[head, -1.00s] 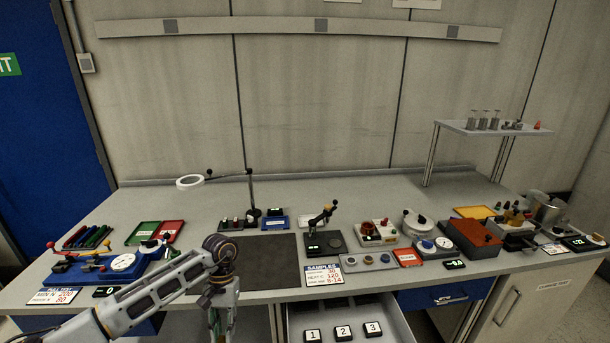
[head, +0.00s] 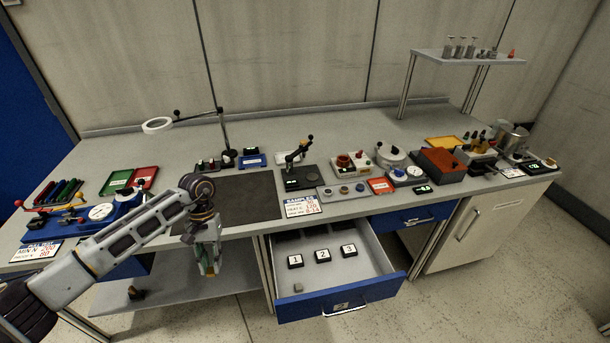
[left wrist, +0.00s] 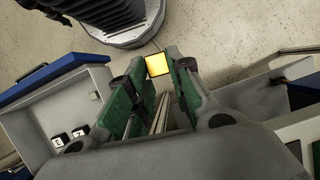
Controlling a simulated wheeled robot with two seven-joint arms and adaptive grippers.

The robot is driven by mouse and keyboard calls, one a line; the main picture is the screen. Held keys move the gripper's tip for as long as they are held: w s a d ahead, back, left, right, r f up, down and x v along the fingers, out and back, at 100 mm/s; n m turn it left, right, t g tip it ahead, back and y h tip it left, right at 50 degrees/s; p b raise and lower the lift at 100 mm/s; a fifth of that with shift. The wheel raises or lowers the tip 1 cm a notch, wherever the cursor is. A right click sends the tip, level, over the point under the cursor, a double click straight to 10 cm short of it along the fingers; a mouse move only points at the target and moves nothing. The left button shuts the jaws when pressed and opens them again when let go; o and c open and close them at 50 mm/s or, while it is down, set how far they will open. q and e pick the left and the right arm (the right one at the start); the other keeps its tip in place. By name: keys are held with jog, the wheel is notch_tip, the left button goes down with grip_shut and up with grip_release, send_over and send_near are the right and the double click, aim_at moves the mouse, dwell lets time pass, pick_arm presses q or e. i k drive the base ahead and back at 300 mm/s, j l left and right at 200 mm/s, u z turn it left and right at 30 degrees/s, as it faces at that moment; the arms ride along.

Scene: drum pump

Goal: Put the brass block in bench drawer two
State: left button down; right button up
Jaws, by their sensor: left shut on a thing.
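The brass block (left wrist: 157,65) shows bright yellow between the green-padded fingertips in the left wrist view. My left gripper (head: 210,266) is shut on it and points down in front of the bench, left of the open drawer. The block cannot be made out clearly in the head view. Bench drawer two (head: 341,304) is pulled out, with a blue front, a small "2" label and a grey inside. The drawer also shows at the left of the left wrist view (left wrist: 42,106). My right gripper is in neither view.
A closed blue drawer (head: 412,217) is to the right. The benchtop holds several instruments.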

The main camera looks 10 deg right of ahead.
aim_at(325, 283)
jog(key=l+u, duration=0.15)
jog(key=l, duration=0.3)
jog(key=l+u, duration=0.2)
jog(key=l, duration=0.3)
jog(key=k+l+u, duration=0.15)
jog(key=l, duration=0.3)
jog(key=l+u, duration=0.2)
jog(key=l, duration=0.25)
jog(key=k+l+u, duration=0.15)
jog(key=l, duration=0.25)
